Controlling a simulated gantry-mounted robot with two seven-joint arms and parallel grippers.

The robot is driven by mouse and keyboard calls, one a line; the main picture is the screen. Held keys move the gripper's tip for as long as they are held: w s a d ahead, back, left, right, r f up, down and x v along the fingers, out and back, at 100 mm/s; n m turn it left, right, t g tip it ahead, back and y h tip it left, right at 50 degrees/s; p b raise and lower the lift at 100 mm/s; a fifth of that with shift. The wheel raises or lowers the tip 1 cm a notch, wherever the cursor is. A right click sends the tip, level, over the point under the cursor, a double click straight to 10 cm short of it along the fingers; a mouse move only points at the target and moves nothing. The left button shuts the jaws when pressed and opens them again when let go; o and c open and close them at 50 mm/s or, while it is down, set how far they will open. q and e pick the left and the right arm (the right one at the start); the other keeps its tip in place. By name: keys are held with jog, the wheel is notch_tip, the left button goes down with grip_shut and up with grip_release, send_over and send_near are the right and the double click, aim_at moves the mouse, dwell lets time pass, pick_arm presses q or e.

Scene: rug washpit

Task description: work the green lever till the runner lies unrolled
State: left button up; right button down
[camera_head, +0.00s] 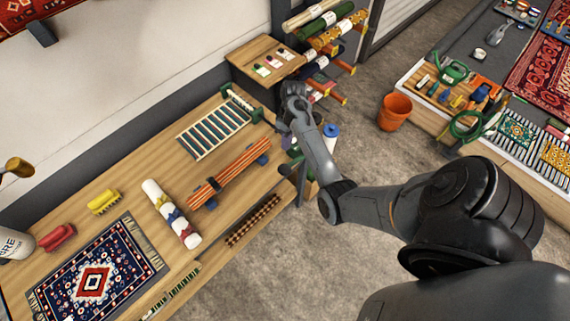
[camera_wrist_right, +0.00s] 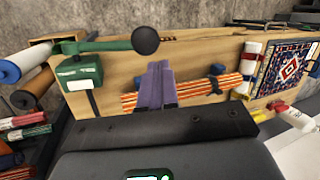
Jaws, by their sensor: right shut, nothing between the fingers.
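The green lever (camera_wrist_right: 105,45) shows in the right wrist view as a roughly level arm with a black ball knob (camera_wrist_right: 145,41). It stands on a green housing (camera_wrist_right: 80,73) at the bench end. In the head view my right forearm hides much of it. An orange-striped roll (camera_head: 230,170), apparently the runner, lies rolled up across blue supports on the bench. It also shows in the wrist view (camera_wrist_right: 220,85). My right gripper (camera_wrist_right: 160,84) is shut and empty, apart from the knob in the picture, its fingers overlapping the roll. My left gripper is out of view.
Rolled rugs (camera_head: 325,28) hang on a rack behind. An orange bucket (camera_head: 394,112) stands on open floor.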

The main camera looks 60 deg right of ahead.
jog(key=d, duration=0.1)
jog(key=s+d+m+t, duration=0.1)
jog(key=d, duration=0.1)
jog(key=s+d+r+m+t+b, duration=0.1)
jog(key=shift+s+d, duration=0.1)
jog(key=shift+d, duration=0.3)
jog(key=b, duration=0.3)
send_near(284, 167)
jog(key=p+x, duration=0.1)
jog(key=x, duration=0.1)
jog(key=p+x, duration=0.1)
jog(key=x, duration=0.2)
jog(key=shift+s+d, duration=0.1)
jog(key=shift+d, duration=0.05)
jog(key=shift+x, duration=0.95)
